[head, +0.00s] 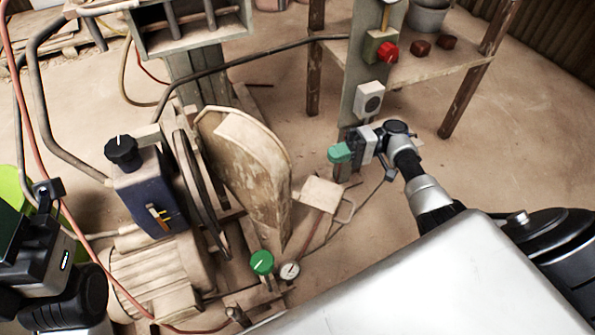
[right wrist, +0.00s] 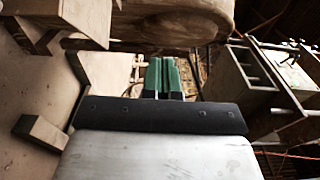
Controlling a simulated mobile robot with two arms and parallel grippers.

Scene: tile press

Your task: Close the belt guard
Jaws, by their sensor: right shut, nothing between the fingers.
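The belt guard (head: 245,165) is a worn tan panel with a rounded top. It stands swung out at an angle from the belt wheel (head: 193,185), with an open gap between them. In the right wrist view a broad tan panel with a rounded end (right wrist: 170,18), apparently the guard, lies beyond the fingers. My right gripper (head: 340,152) is to the right of the guard, apart from it. Its green fingertips (right wrist: 163,78) are together and empty. Part of my left arm shows at the lower left, but its fingers are not visible.
A motor (head: 155,275) and a blue box with a black knob (head: 150,190) stand left of the guard. A green knob (head: 262,262) and a gauge (head: 289,270) are below it. A post with a red button (head: 388,52) rises behind my right gripper.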

